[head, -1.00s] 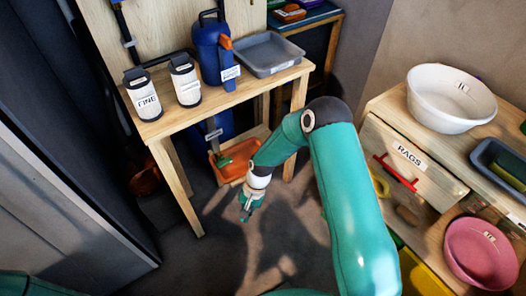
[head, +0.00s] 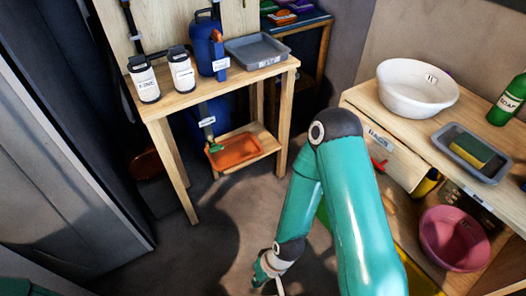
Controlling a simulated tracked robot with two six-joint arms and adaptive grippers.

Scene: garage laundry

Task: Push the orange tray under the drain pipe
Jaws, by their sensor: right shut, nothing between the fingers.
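The orange tray (head: 240,152) lies on the low shelf under the wooden table, in the head view. The drain pipe (head: 207,124) comes down under the table and has a green end (head: 214,148) at the tray's left part. I cannot tell the exact gap between pipe end and tray. My right gripper (head: 275,286) is low at the bottom edge of the picture, well in front of the tray and apart from it. It is shut and empty, and its tips are partly cut off. My left gripper is not in view.
The wooden table (head: 262,75) bears two white-labelled bottles (head: 145,82), a blue jug (head: 207,45) and a grey tray (head: 258,51). Its front legs flank the shelf. A drawer cabinet (head: 390,150) with a white basin (head: 417,88) stands right. Floor in front of the shelf is clear.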

